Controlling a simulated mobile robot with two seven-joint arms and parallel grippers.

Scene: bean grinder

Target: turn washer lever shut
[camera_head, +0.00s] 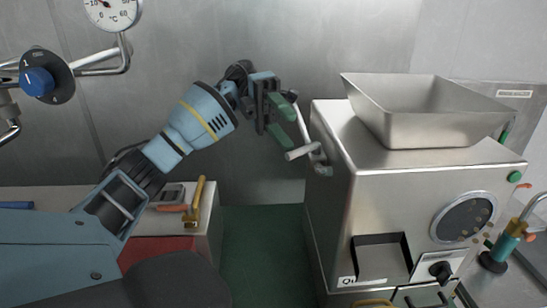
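A metal lever (302,125) with a pale cylindrical handle (303,152) stands out from the left side of the steel machine (333,190); I take it to be the washer lever. My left gripper (280,118) comes in from the left and is just left of the lever's upper part. Its two green-padded fingers are apart, with nothing visible held between them. I cannot tell whether a finger touches the lever. My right gripper is not in view.
A steel hopper (425,112) tops the machine, with a round dark panel (463,218) and black knob (440,270) in front. A blue-knobbed valve (38,82) and gauge (110,12) are on the wall. A counter with a brass handle (193,208) stands left; green floor (262,250) lies between.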

